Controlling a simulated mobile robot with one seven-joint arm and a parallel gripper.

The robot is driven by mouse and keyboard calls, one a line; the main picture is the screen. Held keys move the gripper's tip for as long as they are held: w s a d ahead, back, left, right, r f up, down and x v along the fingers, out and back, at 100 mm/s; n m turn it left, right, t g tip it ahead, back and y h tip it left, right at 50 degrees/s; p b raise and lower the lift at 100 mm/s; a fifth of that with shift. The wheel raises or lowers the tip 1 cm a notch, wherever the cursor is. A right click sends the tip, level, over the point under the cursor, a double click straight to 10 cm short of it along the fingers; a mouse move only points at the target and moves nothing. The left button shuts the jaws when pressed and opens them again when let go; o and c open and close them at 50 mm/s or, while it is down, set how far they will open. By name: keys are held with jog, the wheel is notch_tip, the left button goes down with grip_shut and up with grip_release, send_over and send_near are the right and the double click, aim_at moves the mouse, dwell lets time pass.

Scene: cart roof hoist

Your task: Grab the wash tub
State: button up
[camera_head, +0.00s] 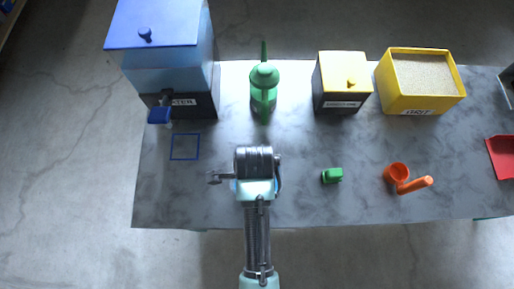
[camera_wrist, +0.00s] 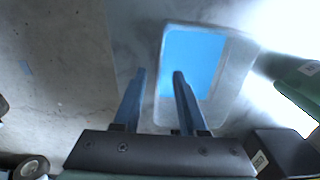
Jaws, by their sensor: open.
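In the wrist view a pale grey, see-through-looking tub (camera_wrist: 231,80) with a bright blue inside shows ahead of my gripper; I take it to be the wash tub. My gripper (camera_wrist: 159,74) is open, with two blue fingers pointing at it. The tub's left wall lies between the fingertips in the picture, the right finger overlapping the blue inside. I cannot tell the depth or any contact. In the head view I cannot make out this tub, and the end of my arm covers part of the grey table (camera_head: 310,200).
A blue water box (camera_head: 165,65) with a tap stands at the table's back left, above a blue square outline (camera_head: 185,147).

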jog(key=shift+s+d+f, duration=0.1)
jog(key=shift+f, duration=2.6)
grip_shut()
jog(key=shift+r, duration=0.1)
